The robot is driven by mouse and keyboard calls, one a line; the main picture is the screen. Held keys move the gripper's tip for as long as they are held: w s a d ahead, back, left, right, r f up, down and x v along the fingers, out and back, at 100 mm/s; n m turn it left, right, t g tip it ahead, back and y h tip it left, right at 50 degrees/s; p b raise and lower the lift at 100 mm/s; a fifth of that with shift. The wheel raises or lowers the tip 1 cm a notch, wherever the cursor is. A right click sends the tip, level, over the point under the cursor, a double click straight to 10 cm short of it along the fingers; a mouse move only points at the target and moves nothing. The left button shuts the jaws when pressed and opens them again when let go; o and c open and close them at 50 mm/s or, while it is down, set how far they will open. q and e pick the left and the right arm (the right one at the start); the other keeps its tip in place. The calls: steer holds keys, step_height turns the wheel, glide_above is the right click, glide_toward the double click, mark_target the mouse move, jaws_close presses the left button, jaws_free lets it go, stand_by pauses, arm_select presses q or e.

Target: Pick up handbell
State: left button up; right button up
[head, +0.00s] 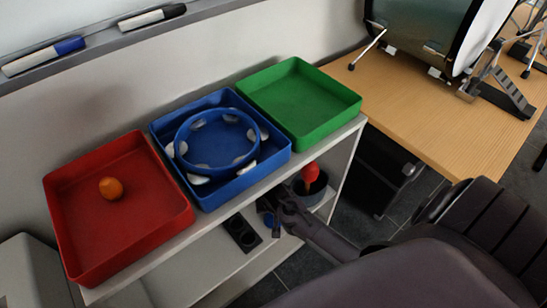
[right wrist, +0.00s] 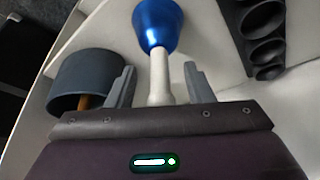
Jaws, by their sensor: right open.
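The handbell (right wrist: 158,24) has a shiny blue bell and a white handle. In the right wrist view its handle lies between the two fingers of my right gripper (right wrist: 159,72), with clear gaps on both sides. The gripper is open and not closed on it. In the head view my right gripper (head: 279,199) reaches to the lower shelf below the blue tray, and a small blue part of the handbell (head: 268,219) shows beside it; the rest is hidden. My left gripper is not in view.
A grey cup (right wrist: 80,75) stands close to the left finger; in the head view a red-topped object (head: 309,173) stands in it. A black holder with holes (right wrist: 262,45) is to the right. Red (head: 120,225), blue (head: 245,180) and green (head: 300,105) trays stand on the shelf top above.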

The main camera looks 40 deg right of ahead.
steer(key=shift+w+f, duration=0.1)
steer(key=shift+f, duration=0.1)
arm_select(q)
steer(key=shift+s+r, duration=0.1)
steer(key=shift+r, duration=0.25)
arm_select(e)
jaws_close()
steer(key=shift+r, duration=0.1)
